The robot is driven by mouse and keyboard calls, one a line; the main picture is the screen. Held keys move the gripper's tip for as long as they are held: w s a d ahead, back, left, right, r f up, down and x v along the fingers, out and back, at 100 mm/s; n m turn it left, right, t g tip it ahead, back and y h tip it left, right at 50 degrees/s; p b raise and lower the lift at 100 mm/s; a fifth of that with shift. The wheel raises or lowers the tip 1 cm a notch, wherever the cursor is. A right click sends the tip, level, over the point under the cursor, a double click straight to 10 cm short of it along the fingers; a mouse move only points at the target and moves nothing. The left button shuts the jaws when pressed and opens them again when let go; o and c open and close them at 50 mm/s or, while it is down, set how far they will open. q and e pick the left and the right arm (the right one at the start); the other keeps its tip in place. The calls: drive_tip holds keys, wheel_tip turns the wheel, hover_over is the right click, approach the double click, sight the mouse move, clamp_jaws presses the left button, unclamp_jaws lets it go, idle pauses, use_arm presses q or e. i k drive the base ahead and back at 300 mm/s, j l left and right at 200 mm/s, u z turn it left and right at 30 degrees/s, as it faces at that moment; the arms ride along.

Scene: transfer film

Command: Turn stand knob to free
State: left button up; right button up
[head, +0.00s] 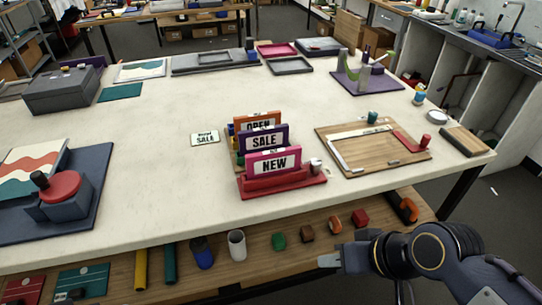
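A row of sign stands is in the middle of the table. The front red stand (283,180) holds a pink-framed NEW sign (273,163) upright, with a whitish knob (316,165) at its right end. Behind it are a purple-framed SALE sign (264,141) and an orange-framed OPEN sign (258,122); their bases are mostly hidden. Small coloured pieces show at their left ends. Whether the knob is locked or free I cannot tell. My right gripper (330,261) is below the table's front edge, apart from the stands; its finger gap is unclear. My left gripper is out of view.
A wooden board (385,160) with a frame and a teal knob (372,117) lies right of the stands. A press with a red disc (62,186) sits at left. A lower shelf (300,240) holds several small items. The table between press and stands is clear.

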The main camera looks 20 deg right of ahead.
sight(316, 164)
drive_tip(key=i+l+u, duration=0.2)
drive_tip(key=l, duration=0.3)
drive_tip(key=l+u, duration=0.15)
drive_tip(key=l, duration=0.35)
drive_tip(key=l+u, duration=0.2)
drive_tip(key=l, duration=0.35)
drive_tip(key=i, duration=0.05)
